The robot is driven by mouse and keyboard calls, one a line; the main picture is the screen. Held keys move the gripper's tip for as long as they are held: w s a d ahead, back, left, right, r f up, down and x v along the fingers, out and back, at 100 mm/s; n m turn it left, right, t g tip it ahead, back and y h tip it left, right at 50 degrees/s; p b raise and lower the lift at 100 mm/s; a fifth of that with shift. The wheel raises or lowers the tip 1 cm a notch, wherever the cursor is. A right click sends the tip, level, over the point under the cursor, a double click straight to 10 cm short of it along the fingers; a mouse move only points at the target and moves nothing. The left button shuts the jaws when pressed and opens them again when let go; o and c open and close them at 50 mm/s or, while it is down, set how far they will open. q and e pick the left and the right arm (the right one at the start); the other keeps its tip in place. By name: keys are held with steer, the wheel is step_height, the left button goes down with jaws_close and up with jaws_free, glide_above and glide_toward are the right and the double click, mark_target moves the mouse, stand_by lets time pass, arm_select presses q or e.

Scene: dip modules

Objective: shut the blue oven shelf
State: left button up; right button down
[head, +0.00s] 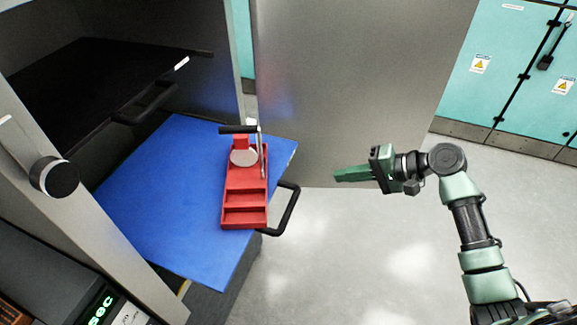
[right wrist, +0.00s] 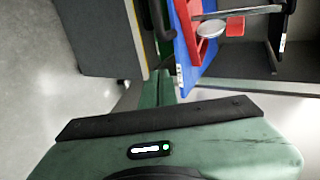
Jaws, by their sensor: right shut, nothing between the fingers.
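The blue oven shelf (head: 165,190) is pulled out of the oven in the head view. It carries a red tray-like holder (head: 245,190) with a round pale disc and a black-handled lever. A black handle (head: 287,210) sticks out from the shelf's front edge. My right gripper (head: 340,174) is shut and empty, in the air to the right of the handle and apart from it. In the right wrist view the blue shelf (right wrist: 190,60) shows beyond the gripper fingers (right wrist: 160,80). My left gripper is not in view.
A black shelf (head: 90,80) sits higher inside the oven. The open grey oven door (head: 350,80) stands behind my right gripper. Teal cabinets (head: 500,80) stand at the back right. The grey floor (head: 370,250) right of the shelf is clear.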

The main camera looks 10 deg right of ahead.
steer(key=w+a+f+p, duration=0.3)
steer(key=w+a, duration=0.3)
steer(key=a, duration=0.5)
steer(key=shift+w+f, duration=0.35)
steer(key=shift+f, duration=0.05)
steer(key=shift+a, duration=0.15)
